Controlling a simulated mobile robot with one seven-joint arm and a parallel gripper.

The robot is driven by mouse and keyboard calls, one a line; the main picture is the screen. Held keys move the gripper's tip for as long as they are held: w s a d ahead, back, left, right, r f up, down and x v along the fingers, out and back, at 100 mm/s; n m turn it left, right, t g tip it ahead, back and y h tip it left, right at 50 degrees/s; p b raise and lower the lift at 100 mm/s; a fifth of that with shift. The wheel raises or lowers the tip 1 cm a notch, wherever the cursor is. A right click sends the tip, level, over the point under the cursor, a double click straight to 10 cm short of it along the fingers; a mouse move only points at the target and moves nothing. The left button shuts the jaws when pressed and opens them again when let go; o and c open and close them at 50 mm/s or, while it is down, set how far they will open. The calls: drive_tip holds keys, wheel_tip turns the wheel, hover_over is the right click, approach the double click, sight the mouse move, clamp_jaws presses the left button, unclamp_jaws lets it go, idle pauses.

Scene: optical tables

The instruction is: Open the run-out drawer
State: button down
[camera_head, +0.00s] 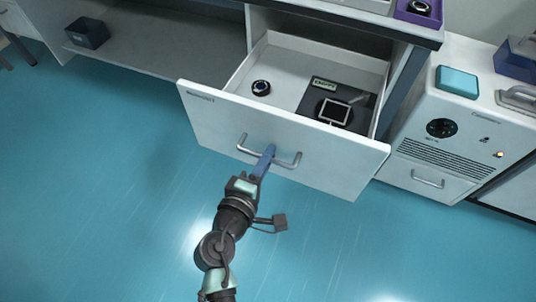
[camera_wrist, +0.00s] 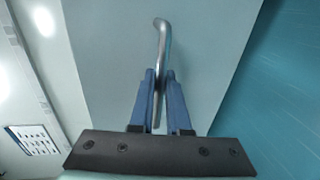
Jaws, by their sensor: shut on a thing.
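The white drawer (camera_head: 215,117) under the bench is pulled well out, and its inside shows. It holds a small round dark part, a dark tray area with a square framed piece, and a small labelled item. A curved metal handle (camera_head: 288,163) is on its front. My gripper (camera_head: 268,151) is at the middle of the handle, its blue fingers shut on the bar. In the wrist view my gripper (camera_wrist: 160,80) has its two blue fingers on either side of the metal handle (camera_wrist: 161,45), against the pale drawer front.
A white cabinet unit (camera_head: 462,118) with a vent, a knob and its own handle stands at the right, with a teal box (camera_head: 457,81) on top. A dark bin (camera_head: 88,33) sits on the low shelf at the upper left. The blue floor (camera_head: 110,180) in front is clear.

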drive_tip(key=c, duration=0.9)
unclamp_jaws()
drive_tip(key=p+v, duration=0.1)
drive_tip(key=v, duration=1.2)
drive_tip(key=shift+p, duration=0.3)
